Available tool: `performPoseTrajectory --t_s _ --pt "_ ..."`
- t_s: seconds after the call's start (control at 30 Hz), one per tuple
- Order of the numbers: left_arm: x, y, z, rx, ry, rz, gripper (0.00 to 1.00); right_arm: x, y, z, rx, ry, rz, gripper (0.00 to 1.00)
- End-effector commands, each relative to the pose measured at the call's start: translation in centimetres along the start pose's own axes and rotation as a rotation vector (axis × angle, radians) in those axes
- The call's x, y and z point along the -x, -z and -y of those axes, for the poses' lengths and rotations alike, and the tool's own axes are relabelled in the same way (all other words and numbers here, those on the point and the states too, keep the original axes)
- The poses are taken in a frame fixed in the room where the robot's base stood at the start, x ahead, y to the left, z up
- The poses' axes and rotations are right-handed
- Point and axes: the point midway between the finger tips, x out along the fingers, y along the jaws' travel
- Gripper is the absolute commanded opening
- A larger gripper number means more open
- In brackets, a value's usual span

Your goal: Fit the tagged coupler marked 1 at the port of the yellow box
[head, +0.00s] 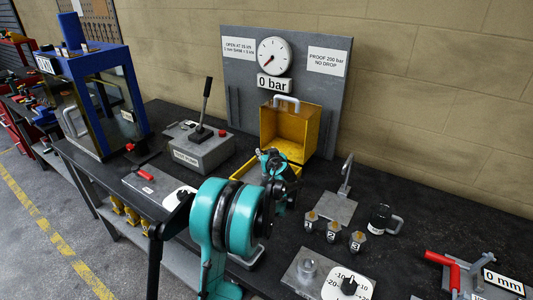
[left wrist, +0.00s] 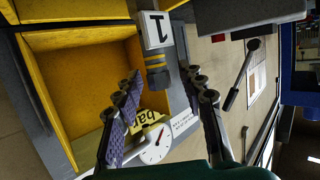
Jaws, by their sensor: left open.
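In the left wrist view a grey cylinder with yellow bands, bearing a white tag marked 1 (left wrist: 157,31), shows beside the yellow box (left wrist: 75,75); I take it for coupler 1. Its dark end lies between the open fingers of my left gripper (left wrist: 163,78), with gaps on both sides. I cannot tell whether it is seated at a port. In the head view the yellow box (head: 309,130) stands open against the grey panel. My left gripper (head: 279,162) is in front of it and hides its lower part and any port there. My right gripper is not in view.
A pump with a lever (head: 203,150) is left of the box. The gauge (head: 274,55) is above a 0 bar plate.

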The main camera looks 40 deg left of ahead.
Motion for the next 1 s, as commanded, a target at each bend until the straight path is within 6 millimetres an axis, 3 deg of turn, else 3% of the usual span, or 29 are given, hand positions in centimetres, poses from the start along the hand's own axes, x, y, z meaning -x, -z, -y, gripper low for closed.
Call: performPoseTrajectory --t_s 0.17,0.4,0.6,0.73,1.0 --pt "2.0 0.0 -0.1 -0.001 -0.002 0.000 0.40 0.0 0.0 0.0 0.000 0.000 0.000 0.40" --pt "7.4 0.0 -0.1 -0.001 -0.003 0.000 0.40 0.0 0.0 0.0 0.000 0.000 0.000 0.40" --pt "10.7 0.0 -0.1 0.000 -0.002 0.000 0.40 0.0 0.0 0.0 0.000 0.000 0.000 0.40" --pt "11.7 0.0 0.0 -0.001 -0.001 0.000 0.40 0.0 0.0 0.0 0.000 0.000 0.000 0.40" --pt "11.9 0.0 0.0 -0.001 0.000 0.000 0.40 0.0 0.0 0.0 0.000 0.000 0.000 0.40"
